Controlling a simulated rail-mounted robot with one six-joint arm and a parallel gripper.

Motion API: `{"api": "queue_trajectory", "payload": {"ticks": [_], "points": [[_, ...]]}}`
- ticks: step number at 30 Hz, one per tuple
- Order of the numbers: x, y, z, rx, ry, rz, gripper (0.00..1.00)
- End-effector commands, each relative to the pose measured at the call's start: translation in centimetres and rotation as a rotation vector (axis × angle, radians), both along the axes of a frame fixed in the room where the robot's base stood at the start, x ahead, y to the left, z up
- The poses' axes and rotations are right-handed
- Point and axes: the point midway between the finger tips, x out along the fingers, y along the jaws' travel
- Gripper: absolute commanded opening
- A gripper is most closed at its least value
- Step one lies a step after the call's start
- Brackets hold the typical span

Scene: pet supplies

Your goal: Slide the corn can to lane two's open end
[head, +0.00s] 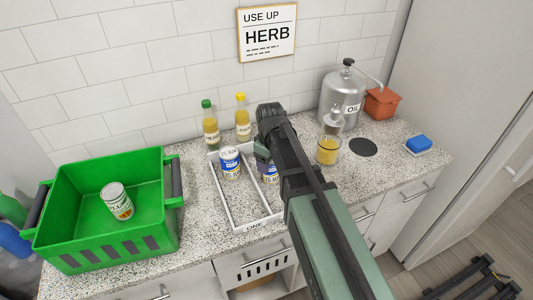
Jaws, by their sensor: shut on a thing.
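A white two-lane rack (222,198) stands on the counter, its front edge marked ONE. A can with a blue and white label reading CORN (230,163) stands upright toward the back of the left lane. A second can with a blue-purple label (269,174) stands to its right, in the right lane, mostly hidden behind my arm; its name cannot be read. My gripper (262,160) is at this second can and shut on it, with the fingers largely hidden. The right lane's front end is hidden by my arm.
A green crate (65,205) at left holds a can (117,201). Two bottles (211,126) (243,118) stand behind the rack.

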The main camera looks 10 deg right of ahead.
Motion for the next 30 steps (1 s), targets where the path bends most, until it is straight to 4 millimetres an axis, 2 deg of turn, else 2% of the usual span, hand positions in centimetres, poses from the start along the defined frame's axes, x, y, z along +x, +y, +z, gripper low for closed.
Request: {"api": "queue_trajectory", "payload": {"ticks": [1,18,24,30], "points": [[-0.9,0.0,0.0,0.000,0.000,0.001,0.34],[-7.6,-0.3,0.0,-0.001,0.001,0.014,0.34],[-9.1,-0.4,0.0,-0.001,0.001,0.018,0.34],[-9.2,-0.4,0.0,-0.001,0.001,0.018,0.34]]}}
